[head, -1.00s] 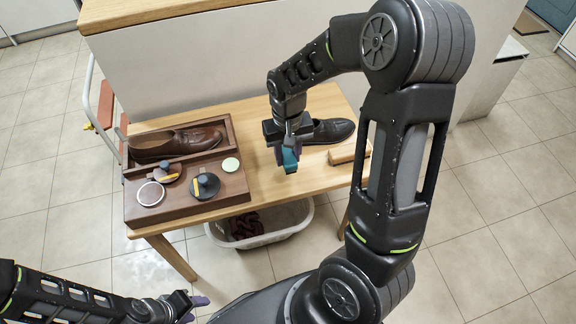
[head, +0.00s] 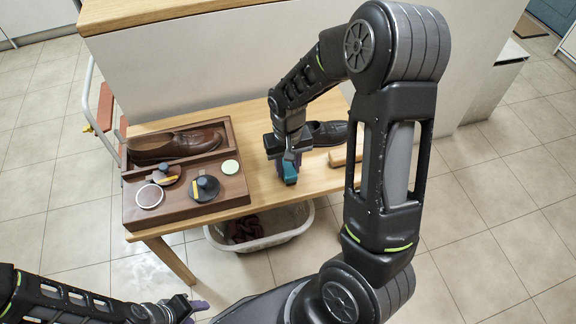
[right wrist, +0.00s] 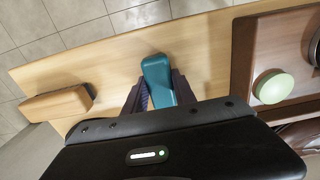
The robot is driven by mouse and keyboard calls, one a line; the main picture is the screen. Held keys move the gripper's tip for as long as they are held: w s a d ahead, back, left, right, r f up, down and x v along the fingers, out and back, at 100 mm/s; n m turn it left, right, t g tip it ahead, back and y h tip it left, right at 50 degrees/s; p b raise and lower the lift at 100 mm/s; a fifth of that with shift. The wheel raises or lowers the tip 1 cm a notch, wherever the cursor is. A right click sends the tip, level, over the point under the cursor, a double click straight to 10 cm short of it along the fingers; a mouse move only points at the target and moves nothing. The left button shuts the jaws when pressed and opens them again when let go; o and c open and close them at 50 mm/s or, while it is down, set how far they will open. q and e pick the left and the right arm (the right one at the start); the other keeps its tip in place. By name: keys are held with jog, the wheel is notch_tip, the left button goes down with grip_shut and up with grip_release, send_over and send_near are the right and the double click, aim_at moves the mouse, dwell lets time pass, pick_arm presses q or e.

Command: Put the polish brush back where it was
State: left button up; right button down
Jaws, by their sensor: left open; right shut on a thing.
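My right gripper (head: 287,160) is shut on a teal block (head: 290,174), which I take for the polish brush; no bristles show. It is over the bare table to the right of the wooden shoe-care box (head: 230,189). In the right wrist view the teal block (right wrist: 157,78) sticks out between the purple fingers. I cannot tell whether it touches the table. My left gripper (head: 193,306) is open and empty at the bottom of the head view, away from the table.
The box holds a brown shoe (head: 175,147), two dark round pieces with knobs, a pale-rimmed tin (head: 149,196) and a green disc (head: 230,167). A second shoe (head: 328,133) and a wooden block (head: 340,157) are at the right. A white basket (head: 270,240) is below the table.

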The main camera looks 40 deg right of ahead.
aim_at(288, 166)
jog(key=c, duration=1)
grip_release()
jog(key=shift+f, duration=0.1)
jog(key=shift+r, duration=0.55)
notch_tip(288, 166, up, 11)
jog(key=p, duration=0.2)
jog(key=shift+r+p, duration=0.15)
jog(key=shift+p, duration=0.2)
